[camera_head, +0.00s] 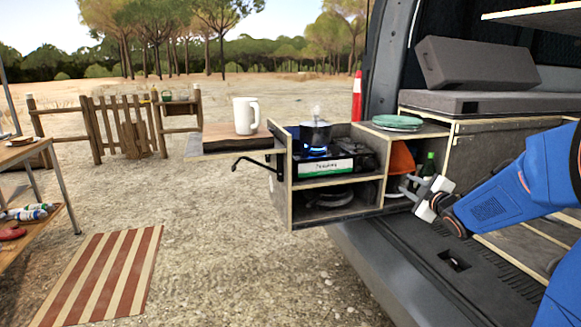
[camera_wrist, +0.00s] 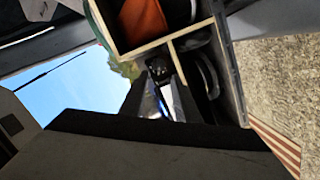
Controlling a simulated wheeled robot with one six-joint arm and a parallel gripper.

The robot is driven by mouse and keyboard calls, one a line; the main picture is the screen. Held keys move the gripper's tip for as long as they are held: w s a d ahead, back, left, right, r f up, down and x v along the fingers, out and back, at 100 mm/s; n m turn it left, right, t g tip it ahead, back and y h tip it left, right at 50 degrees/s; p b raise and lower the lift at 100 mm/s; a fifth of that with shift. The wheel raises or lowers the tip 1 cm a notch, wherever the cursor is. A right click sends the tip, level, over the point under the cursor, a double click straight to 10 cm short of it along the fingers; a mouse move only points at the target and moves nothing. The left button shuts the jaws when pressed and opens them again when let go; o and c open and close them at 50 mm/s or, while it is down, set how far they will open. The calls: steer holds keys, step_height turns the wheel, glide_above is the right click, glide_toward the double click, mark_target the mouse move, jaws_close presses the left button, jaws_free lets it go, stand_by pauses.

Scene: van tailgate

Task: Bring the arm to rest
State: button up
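My blue arm reaches in from the right edge of the head view. My gripper (camera_head: 407,188) is in front of the open right-hand compartment of the kitchen box (camera_head: 283,190), above the van's rear sill. In the wrist view its two dark fingers (camera_wrist: 163,102) stand apart, and I see nothing held between them. The wrist view is tilted. Whether the fingers touch the box cannot be told.
A pot (camera_head: 315,136) stands over a lit blue flame on the stove. Green plates (camera_head: 397,122) lie on the box top. An orange item (camera_head: 401,158) and a green bottle (camera_head: 428,165) are near my gripper. A white jug (camera_head: 245,116) stands on the side shelf.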

steer(key=s+a+f+m+g, duration=0.3)
steer(key=s+a+m+g, duration=0.1)
steer(key=s, duration=1.1)
steer(key=s+a+f+m+g+h, duration=0.1)
steer(key=s+a+f+m+g, duration=0.2)
steer(key=s, duration=1.1)
steer(key=s+a+f+m+g, duration=0.4)
steer(key=s+a+m, duration=0.1)
steer(key=s, duration=1)
steer(key=shift+s+a+m+g+h, duration=0.25)
steer(key=shift+s+m+g+h, duration=0.15)
steer(key=shift+m, duration=0.2)
steer(key=shift+w, duration=0.1)
